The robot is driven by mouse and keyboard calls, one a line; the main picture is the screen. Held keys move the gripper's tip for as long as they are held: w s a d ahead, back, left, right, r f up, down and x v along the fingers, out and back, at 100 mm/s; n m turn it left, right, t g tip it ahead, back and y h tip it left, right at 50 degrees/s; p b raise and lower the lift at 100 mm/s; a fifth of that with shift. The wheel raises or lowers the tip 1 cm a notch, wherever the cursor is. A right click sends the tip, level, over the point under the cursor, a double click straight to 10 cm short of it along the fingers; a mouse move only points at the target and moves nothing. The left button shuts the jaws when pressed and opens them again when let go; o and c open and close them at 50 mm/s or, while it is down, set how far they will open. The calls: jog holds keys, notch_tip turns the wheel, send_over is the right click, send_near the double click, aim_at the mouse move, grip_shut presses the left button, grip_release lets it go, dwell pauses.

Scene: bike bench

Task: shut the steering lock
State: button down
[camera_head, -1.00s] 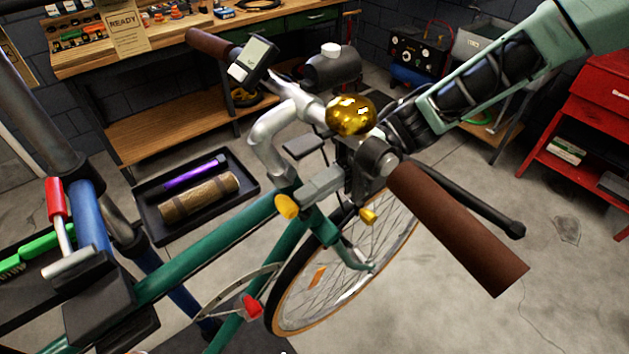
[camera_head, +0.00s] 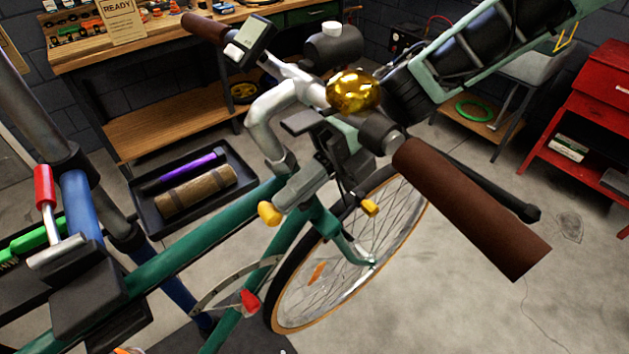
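The green bicycle frame (camera_head: 225,240) stands with its silver stem and handlebar (camera_head: 268,112) in the middle of the view. My arm comes in from the upper right and passes behind the gold bell (camera_head: 354,91). My gripper (camera_head: 320,209) is low behind the handlebar at the head of the frame. Its yellow fingertips are well apart, one left and one right of the green head tube and fork area. I see nothing held between them. I cannot make out the steering lock for certain; the handlebar and my gripper cover part of that area.
The brown right grip (camera_head: 470,208) and black brake lever (camera_head: 505,200) jut towards the right front. A clamp with a red-handled lever (camera_head: 45,190) holds the frame at left. A black tray (camera_head: 235,170) lies behind it. A red cabinet (camera_head: 590,95) stands far right; floor between is clear.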

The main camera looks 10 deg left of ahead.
jog(key=shift+s+a+f+t+h+p, duration=0.1)
jog(key=shift+f+t+h+p, duration=0.4)
jog(key=shift+t+h, duration=0.5)
dwell(0.4)
